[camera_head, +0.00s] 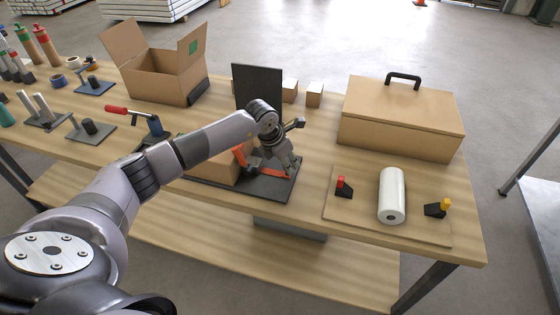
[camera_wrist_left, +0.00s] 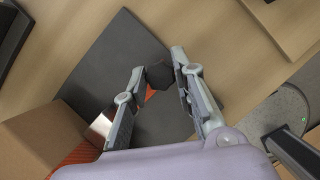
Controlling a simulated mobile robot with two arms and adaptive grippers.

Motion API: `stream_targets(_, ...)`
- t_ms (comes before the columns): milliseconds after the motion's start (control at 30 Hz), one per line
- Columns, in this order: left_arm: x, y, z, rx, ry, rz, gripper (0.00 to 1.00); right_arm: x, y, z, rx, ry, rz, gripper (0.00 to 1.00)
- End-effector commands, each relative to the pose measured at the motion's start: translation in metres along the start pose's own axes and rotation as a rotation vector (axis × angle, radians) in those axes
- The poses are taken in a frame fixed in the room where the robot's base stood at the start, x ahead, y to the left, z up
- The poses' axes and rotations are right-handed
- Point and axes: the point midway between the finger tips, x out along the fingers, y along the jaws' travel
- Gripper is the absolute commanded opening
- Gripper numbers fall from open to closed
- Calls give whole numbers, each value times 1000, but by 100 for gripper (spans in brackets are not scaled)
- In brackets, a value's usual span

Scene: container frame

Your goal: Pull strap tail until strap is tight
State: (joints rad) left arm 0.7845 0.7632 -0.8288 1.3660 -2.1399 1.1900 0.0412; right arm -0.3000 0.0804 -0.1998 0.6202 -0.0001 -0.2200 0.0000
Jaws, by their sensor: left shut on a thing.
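An orange strap (camera_head: 240,156) runs over a cardboard box (camera_head: 222,167) on a dark grey base plate (camera_head: 232,193). In the wrist view the strap (camera_wrist_left: 75,158) crosses the box (camera_wrist_left: 40,138), with a shiny metal piece (camera_wrist_left: 101,125) beside it, perhaps the buckle. The orange strap tail (camera_head: 275,171) extends right, low over the plate. My left gripper (camera_head: 289,166) is shut on the tail's end, a dark tab (camera_wrist_left: 160,75) between the fingertips in the wrist view. The fingers hide part of the tail. Its tension is unclear. My right gripper is out of view.
A black upright panel (camera_head: 257,87) stands behind the plate. A lidded box with a black handle (camera_head: 402,117) is at the back right. A white roll (camera_head: 392,195) lies on a board at the right. An open carton (camera_head: 165,75) and tools fill the left.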

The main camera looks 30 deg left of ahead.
Motion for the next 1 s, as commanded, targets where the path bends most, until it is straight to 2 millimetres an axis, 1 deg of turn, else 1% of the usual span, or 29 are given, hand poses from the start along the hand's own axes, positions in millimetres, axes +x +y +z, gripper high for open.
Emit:
stream_targets(100,0,-2,1,2,-4,-5,0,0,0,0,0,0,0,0)
stream_targets(133,0,-2,1,2,-4,-5,26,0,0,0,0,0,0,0)
stream_targets(433,0,-1,1,2,-3,-4,45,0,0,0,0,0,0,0)
stream_targets(767,-3,0,0,2,-2,-2,45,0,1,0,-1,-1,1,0)
stream_targets(867,-12,1,1,2,-3,-1,45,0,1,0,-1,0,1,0)
stream_targets(1000,-39,1,1,3,-5,1,45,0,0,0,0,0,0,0)
